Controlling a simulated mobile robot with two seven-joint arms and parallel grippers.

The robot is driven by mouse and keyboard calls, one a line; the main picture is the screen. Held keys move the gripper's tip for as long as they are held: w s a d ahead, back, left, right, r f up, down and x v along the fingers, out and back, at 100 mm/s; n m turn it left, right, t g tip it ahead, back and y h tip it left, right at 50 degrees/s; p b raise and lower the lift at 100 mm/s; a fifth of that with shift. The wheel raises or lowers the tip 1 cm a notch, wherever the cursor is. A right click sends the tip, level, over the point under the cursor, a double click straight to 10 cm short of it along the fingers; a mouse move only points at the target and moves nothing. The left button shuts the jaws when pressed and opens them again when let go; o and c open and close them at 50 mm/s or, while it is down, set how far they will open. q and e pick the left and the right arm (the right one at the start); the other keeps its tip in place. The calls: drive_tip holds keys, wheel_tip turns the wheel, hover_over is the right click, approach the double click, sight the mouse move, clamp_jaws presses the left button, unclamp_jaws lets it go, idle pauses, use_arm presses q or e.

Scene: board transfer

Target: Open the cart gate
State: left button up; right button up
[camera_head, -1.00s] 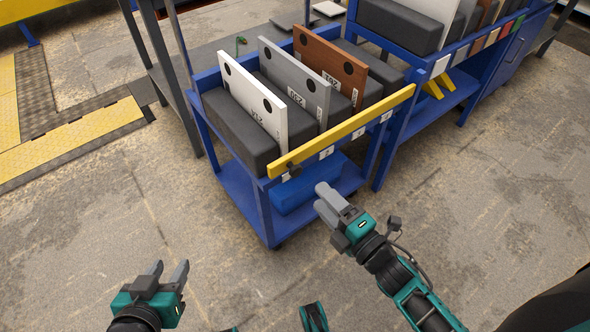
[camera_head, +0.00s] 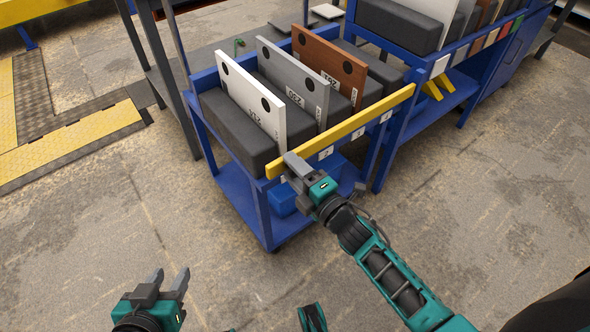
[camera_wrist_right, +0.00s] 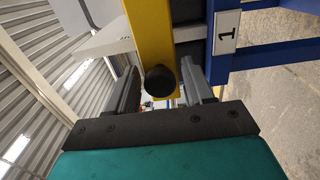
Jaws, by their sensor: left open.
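The cart gate (camera_head: 345,134) is a yellow bar lying across the front top of the blue cart (camera_head: 263,215). In the right wrist view the yellow bar (camera_wrist_right: 149,32) ends at a round black knob (camera_wrist_right: 160,82). My right gripper (camera_head: 293,163) is at the bar's left end. In the wrist view its two fingers stand apart on either side of the knob, with visible gaps. In the head view the gripper hides the knob. My left gripper (camera_head: 167,282) is open and empty, low over the floor, away from the cart.
White (camera_head: 245,98), grey (camera_head: 289,76) and brown (camera_head: 328,62) boards stand in dark foam on the cart. A blue bin (camera_head: 283,203) sits on its lower shelf. Another blue rack (camera_head: 450,62) stands at the right. The floor in front is clear.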

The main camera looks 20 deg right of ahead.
clamp_jaws()
idle(0.3)
